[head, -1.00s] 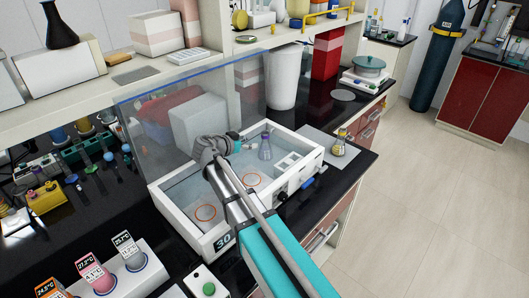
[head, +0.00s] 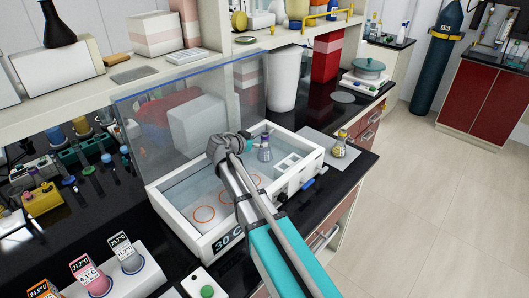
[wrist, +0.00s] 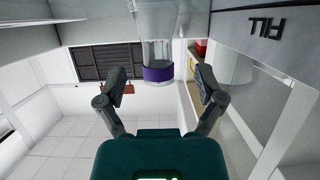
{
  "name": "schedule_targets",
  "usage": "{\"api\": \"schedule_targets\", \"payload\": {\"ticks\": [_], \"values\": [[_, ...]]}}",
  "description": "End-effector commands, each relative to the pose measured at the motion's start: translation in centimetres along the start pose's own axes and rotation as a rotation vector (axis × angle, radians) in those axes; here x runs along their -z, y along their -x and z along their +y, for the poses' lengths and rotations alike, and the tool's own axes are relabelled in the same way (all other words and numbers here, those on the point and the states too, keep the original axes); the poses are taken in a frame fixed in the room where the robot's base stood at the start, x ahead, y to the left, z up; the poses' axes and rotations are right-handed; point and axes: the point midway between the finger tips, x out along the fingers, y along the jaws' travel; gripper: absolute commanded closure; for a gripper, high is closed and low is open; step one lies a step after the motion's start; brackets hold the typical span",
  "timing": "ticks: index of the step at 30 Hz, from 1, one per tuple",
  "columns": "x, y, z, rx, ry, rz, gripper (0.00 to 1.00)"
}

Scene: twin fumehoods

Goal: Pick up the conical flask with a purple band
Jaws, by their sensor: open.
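The conical flask with a purple band (head: 264,149) stands upright in the right back part of the white water bath (head: 165,208). In the wrist view the clear flask (wrist: 158,50) and its purple band lie just ahead of my gripper (wrist: 161,82), between the lines of the two fingers. The fingers are spread apart with a gap on each side of the flask, and nothing is held. In the head view my gripper (head: 247,138) is close to the flask's left side, partly hidden by my wrist.
A transparent lid (head: 195,105) stands raised behind the bath. A white rack (head: 290,163) sits right of the flask. A flask with yellow (head: 339,146) stands on a grey mat outside the bath. Orange rings (head: 204,214) mark the bath floor.

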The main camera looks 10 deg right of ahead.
Motion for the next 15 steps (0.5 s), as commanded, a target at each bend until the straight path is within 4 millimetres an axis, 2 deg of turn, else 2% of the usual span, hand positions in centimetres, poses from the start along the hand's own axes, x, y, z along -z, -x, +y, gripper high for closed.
{"api": "schedule_targets", "payload": {"ticks": [3,9,15], "values": [[-0.3,-1.6,0.2,-0.001,-0.001,0.000,0.13],[-0.2,-3.5,0.2,0.000,-0.001,0.000,0.13],[-0.1,-3.9,0.2,0.002,0.000,0.000,0.13]]}}
